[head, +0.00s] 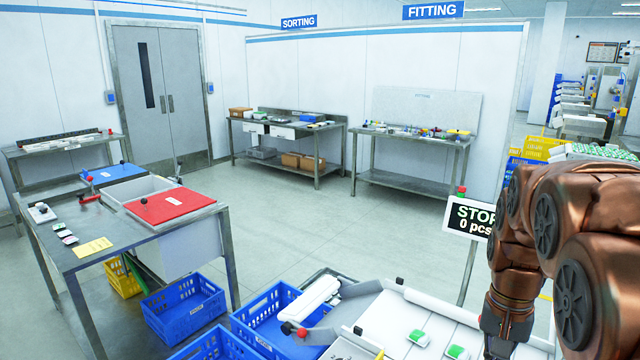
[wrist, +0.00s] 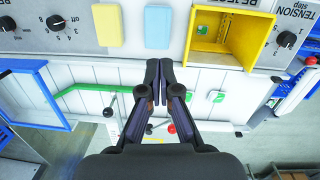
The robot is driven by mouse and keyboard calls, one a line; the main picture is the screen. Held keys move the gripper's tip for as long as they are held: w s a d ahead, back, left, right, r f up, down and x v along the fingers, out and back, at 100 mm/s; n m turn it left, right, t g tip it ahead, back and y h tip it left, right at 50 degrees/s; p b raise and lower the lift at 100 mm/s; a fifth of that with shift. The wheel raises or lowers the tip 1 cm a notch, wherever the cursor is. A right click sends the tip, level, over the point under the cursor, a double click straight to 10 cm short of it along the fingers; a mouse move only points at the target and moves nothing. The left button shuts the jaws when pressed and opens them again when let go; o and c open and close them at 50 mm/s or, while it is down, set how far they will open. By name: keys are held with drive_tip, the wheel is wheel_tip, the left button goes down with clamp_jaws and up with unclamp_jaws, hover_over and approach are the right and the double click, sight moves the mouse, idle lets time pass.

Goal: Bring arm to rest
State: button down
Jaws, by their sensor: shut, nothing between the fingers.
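My arm shows in the head view as copper-coloured links at the right edge, bent and reaching down toward the white machine top at the bottom. The gripper itself is out of the head view, below the lower edge. In the wrist view my gripper (wrist: 158,75) is shut, its two dark fingers together and empty. The fingers are over a white panelled surface, below a yellow open box (wrist: 222,38) and a light blue block (wrist: 158,27). I cannot tell how far above the surface they are.
A steel table with a red lid (head: 170,205) stands at left. The middle floor (head: 300,220) is clear.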

drive_tip(key=s+a+f+n, duration=0.2)
drive_tip(key=s+a, duration=0.4)
drive_tip(key=s, duration=0.3)
drive_tip(key=s+a+f+n, duration=0.2)
drive_tip(key=s+a+n, duration=0.3)
drive_tip(key=s, duration=0.4)
drive_tip(key=shift+s+a+f+g, duration=0.35)
drive_tip(key=shift+a+g, duration=0.05)
drive_tip(key=shift+a, duration=0.45)
drive_tip(key=shift+d, duration=0.15)
